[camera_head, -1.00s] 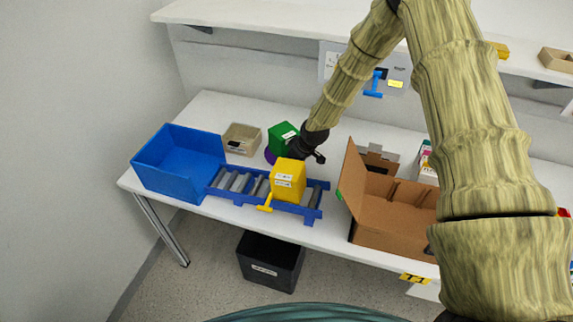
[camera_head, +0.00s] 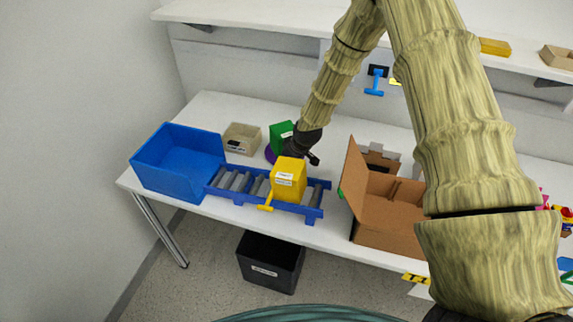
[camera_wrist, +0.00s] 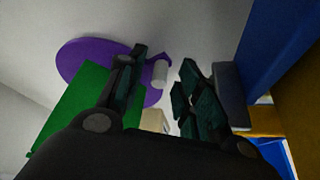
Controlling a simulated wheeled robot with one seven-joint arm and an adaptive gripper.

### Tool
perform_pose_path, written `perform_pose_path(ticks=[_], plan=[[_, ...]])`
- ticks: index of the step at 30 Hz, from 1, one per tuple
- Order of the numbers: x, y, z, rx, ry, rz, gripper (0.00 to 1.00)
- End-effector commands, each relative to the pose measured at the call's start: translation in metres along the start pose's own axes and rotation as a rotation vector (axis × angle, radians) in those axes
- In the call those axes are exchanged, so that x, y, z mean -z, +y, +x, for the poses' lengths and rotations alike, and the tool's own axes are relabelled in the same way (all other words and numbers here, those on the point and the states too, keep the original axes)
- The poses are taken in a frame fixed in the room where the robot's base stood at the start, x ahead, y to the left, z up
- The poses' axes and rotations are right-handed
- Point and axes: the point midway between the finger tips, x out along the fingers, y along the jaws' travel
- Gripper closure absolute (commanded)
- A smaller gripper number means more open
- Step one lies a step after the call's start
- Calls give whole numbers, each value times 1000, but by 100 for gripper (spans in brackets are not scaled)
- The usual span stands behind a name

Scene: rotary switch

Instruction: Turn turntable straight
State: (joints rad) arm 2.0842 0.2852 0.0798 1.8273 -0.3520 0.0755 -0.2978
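The turntable is a purple disc (camera_wrist: 85,58), seen in the wrist view. In the head view only a sliver of its purple rim (camera_head: 269,154) shows. A green box (camera_head: 280,136) stands on it; it also shows in the wrist view (camera_wrist: 75,108). A short pale peg (camera_wrist: 160,73) shows at the disc's edge in the wrist view. My gripper (camera_wrist: 163,82) is open, with the peg between its fingers in the picture; I cannot tell whether they touch it. In the head view my gripper (camera_head: 314,159) is just right of the green box and hides part of the turntable.
A yellow box (camera_head: 289,180) sits on the blue roller conveyor (camera_head: 316,200), close in front of my gripper. A blue bin (camera_head: 178,165) and a beige bin (camera_head: 241,139) stand to the left. An open cardboard box (camera_head: 388,225) is to the right. A shelf (camera_head: 270,16) runs above.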

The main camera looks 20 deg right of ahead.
Motion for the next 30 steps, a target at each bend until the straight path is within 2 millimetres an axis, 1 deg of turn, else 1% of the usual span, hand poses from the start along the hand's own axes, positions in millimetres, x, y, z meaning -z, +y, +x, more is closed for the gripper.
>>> perform_pose_path(ticks=[5,8,21,24,30], plan=[[0,0,-2,0,0,0,65],[0,0,-8,1,0,0,65],[1,1,-57,1,1,1,65],[1,1,-66,1,1,1,65],[1,2,-77,1,0,1,65]])
